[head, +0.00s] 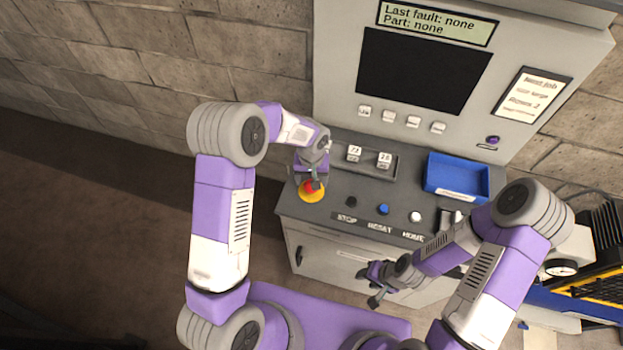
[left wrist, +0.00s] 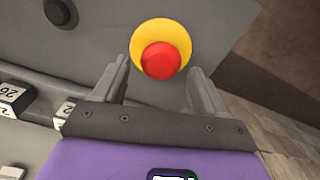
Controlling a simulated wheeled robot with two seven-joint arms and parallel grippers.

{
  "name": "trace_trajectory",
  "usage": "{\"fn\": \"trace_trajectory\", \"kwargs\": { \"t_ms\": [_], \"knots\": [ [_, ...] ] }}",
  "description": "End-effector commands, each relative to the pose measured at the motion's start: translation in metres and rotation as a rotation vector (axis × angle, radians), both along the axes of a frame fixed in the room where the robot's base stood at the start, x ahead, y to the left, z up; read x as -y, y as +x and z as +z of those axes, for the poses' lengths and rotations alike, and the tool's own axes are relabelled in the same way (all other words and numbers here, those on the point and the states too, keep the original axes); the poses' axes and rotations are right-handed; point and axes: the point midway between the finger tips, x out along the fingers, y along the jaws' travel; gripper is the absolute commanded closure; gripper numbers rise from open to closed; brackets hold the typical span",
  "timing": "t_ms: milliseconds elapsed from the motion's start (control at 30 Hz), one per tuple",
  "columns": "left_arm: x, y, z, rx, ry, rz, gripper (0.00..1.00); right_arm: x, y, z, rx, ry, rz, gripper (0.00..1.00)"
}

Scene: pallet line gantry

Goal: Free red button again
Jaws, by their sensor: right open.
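The red button (head: 311,187) with its yellow base sits at the left end of the grey console top. It also shows in the left wrist view (left wrist: 161,61), its red cap and yellow ring fully visible between the fingers. My left gripper (head: 316,181) is just over it, partly covering it in the head view. In the left wrist view its two fingers (left wrist: 160,75) are apart, one to each side of the red cap, with nothing held; I cannot tell whether they touch the button. My right gripper (head: 376,287) is open and empty in front of the console.
Stop (head: 351,201), reset (head: 383,209) and home (head: 415,216) buttons line the console front. Number counters (head: 369,157) and a blue tray (head: 457,180) stand behind them. The upright panel with a dark screen (head: 423,70) closes off the back.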

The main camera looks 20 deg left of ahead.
Motion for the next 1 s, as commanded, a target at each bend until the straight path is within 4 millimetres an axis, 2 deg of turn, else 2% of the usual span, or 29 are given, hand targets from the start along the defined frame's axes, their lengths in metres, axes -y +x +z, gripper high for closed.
{"fn": "trace_trajectory", "kwargs": {
  "t_ms": [267,367,700,833,1000],
  "knots": [
    [0.000,-0.001,-0.001,-0.002,0.000,0.000,0.25,0.000,0.000,0.000,0.000,0.000,0.000,0.57],
    [0.000,0.000,0.004,0.000,0.000,-0.001,0.25,0.000,0.000,-0.001,0.000,0.000,0.000,0.57],
    [0.001,0.000,0.057,0.002,-0.001,-0.001,0.25,0.000,0.000,-0.004,0.000,0.000,0.000,0.57],
    [0.000,0.000,0.070,0.001,-0.001,0.000,0.25,0.000,0.000,-0.004,0.000,0.000,0.000,0.57],
    [0.000,-0.001,0.075,-0.002,0.000,-0.001,0.25,0.000,0.000,-0.004,0.000,0.000,0.000,0.57]
  ]
}}
